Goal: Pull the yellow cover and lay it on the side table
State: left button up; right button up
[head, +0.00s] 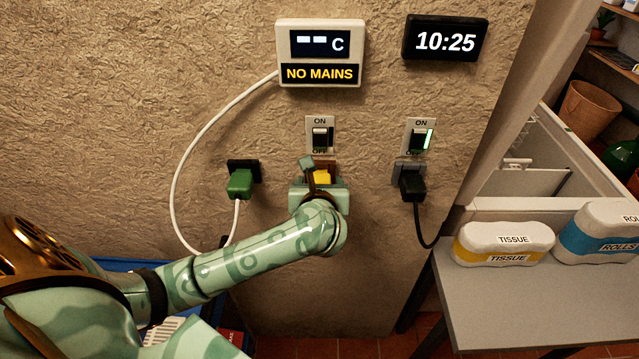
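The yellow cover (321,177) is on the wall below the middle ON/OFF switch; only a small part shows above my gripper. My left gripper (318,172) is right at the cover, seen from behind. Its hand hides most of the cover and the fingertips, so I cannot tell whether the fingers grip it. The grey side table (545,310) stands at the lower right. My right gripper is out of view.
A tissue pack (503,242) and a rolls pack (598,235) stand on the table's back part; its front is bare. A green plug (240,184) with a white cable is left of the cover, a black plug (412,185) with a hanging cable right. A display (320,55) reads NO MAINS.

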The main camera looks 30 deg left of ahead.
pick_arm(q)
jog(key=c, duration=0.9)
jog(key=shift+s+d, duration=0.1)
jog(key=shift+s+d+p, duration=0.25)
jog(key=shift+s+p, duration=0.05)
jog(key=shift+s, duration=0.05)
jog(key=shift+s+d, duration=0.35)
jog(key=shift+s, duration=0.25)
